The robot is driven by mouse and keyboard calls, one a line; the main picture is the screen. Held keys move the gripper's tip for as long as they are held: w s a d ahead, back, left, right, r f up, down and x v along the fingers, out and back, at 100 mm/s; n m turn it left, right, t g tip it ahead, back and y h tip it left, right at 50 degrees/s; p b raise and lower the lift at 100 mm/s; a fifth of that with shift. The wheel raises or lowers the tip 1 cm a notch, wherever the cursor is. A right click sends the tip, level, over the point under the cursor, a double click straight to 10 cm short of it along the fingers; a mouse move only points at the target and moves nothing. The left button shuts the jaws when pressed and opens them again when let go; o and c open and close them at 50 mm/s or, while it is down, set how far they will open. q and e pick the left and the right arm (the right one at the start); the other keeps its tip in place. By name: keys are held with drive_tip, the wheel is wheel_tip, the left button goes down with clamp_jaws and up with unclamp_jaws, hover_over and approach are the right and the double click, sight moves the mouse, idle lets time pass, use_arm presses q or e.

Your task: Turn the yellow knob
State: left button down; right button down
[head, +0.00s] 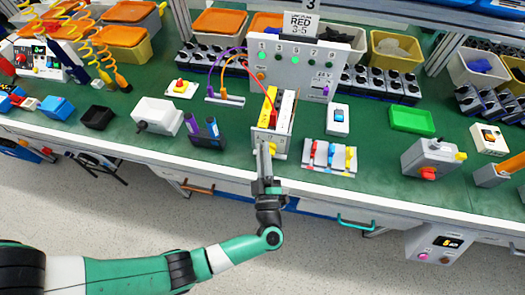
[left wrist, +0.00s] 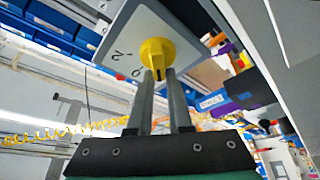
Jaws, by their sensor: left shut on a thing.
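The yellow knob (left wrist: 158,52) sits on a pale grey plate (left wrist: 125,35) with printed figures, among them a 2, in the left wrist view. My left gripper (left wrist: 158,76) has its two fingertips on the knob, shut on it. In the head view, my left gripper (head: 263,146) reaches forward to the front of a white box (head: 282,147) at the table's front edge. A little yellow of the knob (head: 273,147) shows there beside the fingers, which hide part of it. My right gripper is not in view.
A dark holder with purple and blue items (head: 207,132) stands left of the box. Small coloured switches on a white base (head: 329,155) stand to its right. A grey box with a red knob (head: 431,158) is further right. An upright panel with lights (head: 295,58) stands behind.

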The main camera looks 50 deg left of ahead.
use_arm(q)
drive_tip(key=shift+f, duration=0.5)
drive_tip(key=c, duration=0.8)
unclamp_jaws()
drive_tip(key=shift+c, duration=0.2)
drive_tip(key=shift+w+d+r, duration=0.15)
drive_tip(key=shift+w+r, duration=0.05)
drive_tip(key=shift+w, duration=0.05)
drive_tip(key=shift+s+d, duration=0.1)
drive_tip(key=shift+s, duration=0.1)
drive_tip(key=v, duration=1.1)
drive_tip(key=shift+s+d, duration=0.1)
